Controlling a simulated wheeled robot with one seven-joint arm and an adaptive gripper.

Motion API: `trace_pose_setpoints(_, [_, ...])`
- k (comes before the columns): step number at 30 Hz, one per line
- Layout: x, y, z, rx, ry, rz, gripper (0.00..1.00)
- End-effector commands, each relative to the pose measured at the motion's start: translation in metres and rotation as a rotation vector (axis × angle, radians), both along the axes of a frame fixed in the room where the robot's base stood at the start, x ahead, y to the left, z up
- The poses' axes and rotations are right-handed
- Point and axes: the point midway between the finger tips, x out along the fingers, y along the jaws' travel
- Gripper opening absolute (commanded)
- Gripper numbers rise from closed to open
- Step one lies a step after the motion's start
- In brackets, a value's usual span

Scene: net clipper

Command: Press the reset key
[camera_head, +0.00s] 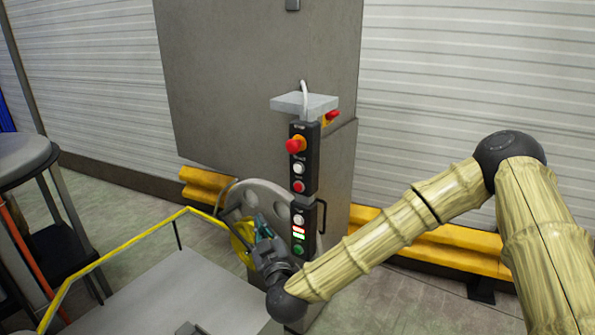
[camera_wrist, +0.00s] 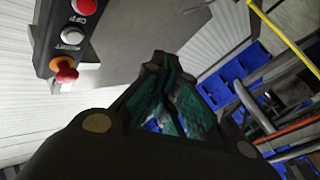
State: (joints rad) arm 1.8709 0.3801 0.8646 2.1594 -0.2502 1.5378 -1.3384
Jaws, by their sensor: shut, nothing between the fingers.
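A black control panel (camera_head: 304,190) hangs upright on a grey cabinet. From the top it carries a red mushroom button (camera_head: 295,145) on an orange base, a white button (camera_head: 299,168), a red button (camera_head: 299,187), another white button (camera_head: 298,219), lit indicators and a green button (camera_head: 299,249). The wrist view shows the panel upside down, with the mushroom button (camera_wrist: 66,70), upper white button (camera_wrist: 77,37) and red OFF button (camera_wrist: 85,6); the white button's label is hard to read. My gripper (camera_head: 262,228) is shut and empty, left of the panel's lower part, apart from the upper buttons.
A grey wheel (camera_head: 262,200) stands behind my gripper. A yellow rail (camera_head: 125,245) runs at the lower left, beside a dark stool (camera_head: 25,160). A black handle (camera_head: 322,215) sits at the panel's right edge. Blue bins (camera_wrist: 240,65) show at the right in the wrist view.

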Motion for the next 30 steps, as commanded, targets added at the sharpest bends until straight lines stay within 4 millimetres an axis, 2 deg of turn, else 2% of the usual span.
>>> trace_pose_setpoints(1, [0.007,-0.003,0.024,-0.002,-0.044,-0.029,0.00])
trace_pose_setpoints(3, [0.014,-0.008,0.050,-0.007,-0.096,-0.065,0.00])
trace_pose_setpoints(6, [0.021,-0.014,0.078,-0.015,-0.150,-0.107,0.00])
trace_pose_setpoints(9, [0.024,-0.017,0.095,-0.020,-0.182,-0.134,0.00])
trace_pose_setpoints(13, [0.026,-0.020,0.103,-0.024,-0.199,-0.149,0.00])
trace_pose_setpoints(23, [0.027,-0.020,0.103,-0.024,-0.199,-0.149,0.00])
trace_pose_setpoints(30, [0.038,-0.029,0.102,-0.023,-0.196,-0.152,0.00])
